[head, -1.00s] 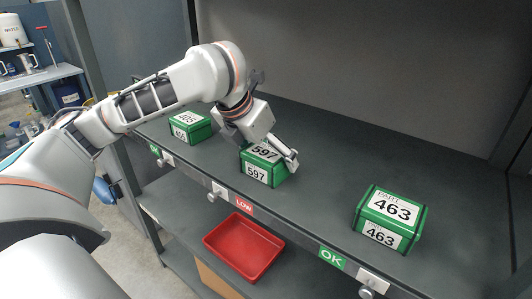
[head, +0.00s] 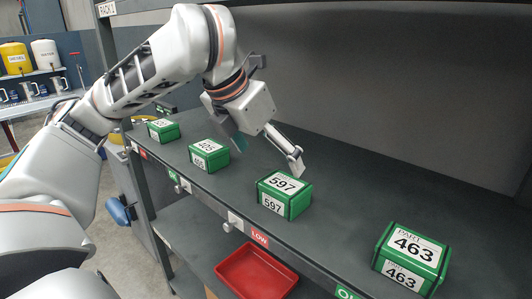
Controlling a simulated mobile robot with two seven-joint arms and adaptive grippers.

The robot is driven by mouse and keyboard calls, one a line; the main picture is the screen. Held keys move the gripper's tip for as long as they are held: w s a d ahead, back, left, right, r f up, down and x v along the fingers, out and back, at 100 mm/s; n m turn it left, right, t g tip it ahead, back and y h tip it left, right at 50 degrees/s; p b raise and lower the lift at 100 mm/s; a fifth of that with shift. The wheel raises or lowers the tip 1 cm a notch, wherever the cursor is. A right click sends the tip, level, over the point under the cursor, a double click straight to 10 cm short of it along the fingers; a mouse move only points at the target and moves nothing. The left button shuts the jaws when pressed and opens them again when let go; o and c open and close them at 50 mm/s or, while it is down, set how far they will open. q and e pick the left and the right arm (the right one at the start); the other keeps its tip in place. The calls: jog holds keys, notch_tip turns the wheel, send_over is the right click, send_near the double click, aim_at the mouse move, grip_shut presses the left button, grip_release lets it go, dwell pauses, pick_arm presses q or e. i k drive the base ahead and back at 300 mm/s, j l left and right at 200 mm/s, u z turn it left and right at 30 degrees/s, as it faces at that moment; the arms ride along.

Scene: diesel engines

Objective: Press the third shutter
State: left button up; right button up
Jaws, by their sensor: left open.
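Along the shelf's front edge are indicator plates: a red one (head: 142,153) at the far left, a green one (head: 172,175), a red LOW plate (head: 259,238) and a green OK plate (head: 345,293) partly cut off at the bottom. A pale plate with a round knob (head: 231,222) sits left of LOW. I cannot tell for sure which part is the third shutter. My left gripper (head: 268,155) is open and empty, above the shelf near the box marked 597 (head: 285,195). One finger appears just behind that box's top. My right gripper is not in view.
Green boxes stand on the upper shelf (head: 340,215): 405 (head: 209,155), another (head: 163,130) further left, and 463 (head: 411,258) at right. A red tray (head: 256,272) lies on the lower shelf. The shelf between 597 and 463 is clear.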

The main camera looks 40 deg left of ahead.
aim_at(235, 221)
jog(key=k+j, duration=0.7)
jog(key=k, duration=0.2)
